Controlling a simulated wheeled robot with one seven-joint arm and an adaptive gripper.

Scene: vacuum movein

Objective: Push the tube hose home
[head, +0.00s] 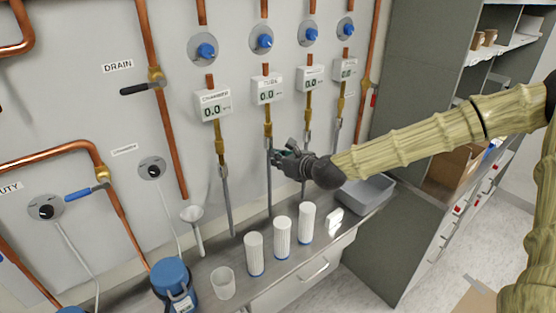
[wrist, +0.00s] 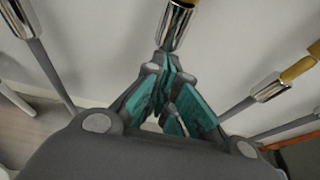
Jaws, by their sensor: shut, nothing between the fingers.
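The tube hose (head: 269,180) hangs grey and straight below a brass fitting (head: 268,130), under the second readout box (head: 267,89), which reads TUBE and 0.0. My gripper (head: 277,155) is beside this hose, just below the fitting. In the wrist view my gripper (wrist: 172,62) has its teal-padded fingertips together, with nothing seen between them. Their tips are right under a shiny metal collar (wrist: 176,24) with brass above it. I cannot tell whether they touch the collar. The hose below that collar is hidden behind the fingers.
Similar hoses hang on both sides, the left one (head: 226,195) close by. Below are a steel counter with white cylinders (head: 282,238), a cup (head: 222,283), a blue-lidded flask (head: 171,278) and a grey tray (head: 366,193). A tall grey cabinet (head: 415,120) stands right.

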